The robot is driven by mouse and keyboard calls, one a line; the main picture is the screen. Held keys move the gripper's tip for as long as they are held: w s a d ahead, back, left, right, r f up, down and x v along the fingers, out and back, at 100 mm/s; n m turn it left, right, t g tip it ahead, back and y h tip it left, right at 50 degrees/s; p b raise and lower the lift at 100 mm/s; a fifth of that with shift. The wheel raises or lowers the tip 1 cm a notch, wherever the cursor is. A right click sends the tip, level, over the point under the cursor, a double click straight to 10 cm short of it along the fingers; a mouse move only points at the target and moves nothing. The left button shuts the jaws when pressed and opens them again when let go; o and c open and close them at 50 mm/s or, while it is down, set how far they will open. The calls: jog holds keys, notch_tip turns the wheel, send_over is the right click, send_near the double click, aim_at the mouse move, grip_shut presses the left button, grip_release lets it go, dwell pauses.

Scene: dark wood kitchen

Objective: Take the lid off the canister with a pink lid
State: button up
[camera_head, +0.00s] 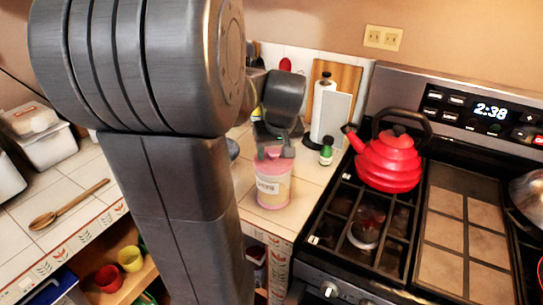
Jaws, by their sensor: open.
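The canister (272,188) stands upright on the tiled counter, left of the stove. It is see-through pinkish with a pale label. Its pink lid (264,166) shows at the top and looks seated on it. My gripper (275,153) is directly above the lid, pointing down, with its fingertips close to the lid's top. The jaws are open. I cannot tell whether the fingertips touch the lid or its knob. My arm covers the counter just left of the canister.
A red kettle (388,160) sits on the stove to the right. A small green-capped bottle (326,152) and a paper towel roll (323,108) stand behind the canister. A wooden spoon (68,206) lies on the left counter. The counter's front edge is near the canister.

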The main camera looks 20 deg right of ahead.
jog(key=c, duration=1)
